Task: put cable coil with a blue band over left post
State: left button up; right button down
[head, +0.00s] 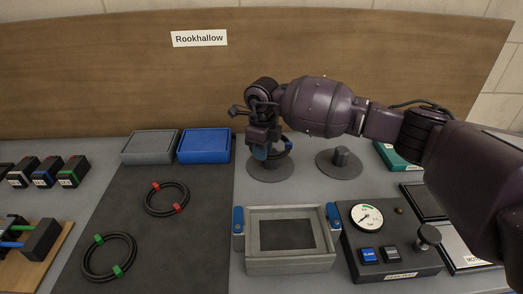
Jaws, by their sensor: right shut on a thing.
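My right gripper (262,145) points down above the left post's round base and is shut on the cable coil with a blue band (288,147). Only part of the dark ring shows, with blue at the fingertips. The left post (268,174) shows mainly as its grey disc base; its upright is largely hidden behind the gripper and coil. I cannot tell whether the coil is around the upright or above it. The right post (341,157) stands bare on its own disc. My left gripper is not in view.
A coil with red bands (167,198) and one with green bands (109,257) lie on the dark mat (165,250). A blue box (204,146) and a grey box (149,147) stand behind. A framed fixture (290,264) and gauge panel (392,262) are in front of the posts.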

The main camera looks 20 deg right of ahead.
aim_at(263, 175)
jog(key=shift+d+f, duration=0.1)
jog(key=shift+f, duration=0.5)
jog(key=shift+f+b, duration=0.9)
jog(key=shift+f, duration=1.25)
jog(key=shift+f+b, duration=0.2)
jog(key=shift+b, duration=0.1)
jog(key=shift+f, duration=0.5)
jog(key=c, duration=1.3)
grip_release()
jog(key=shift+o, duration=0.2)
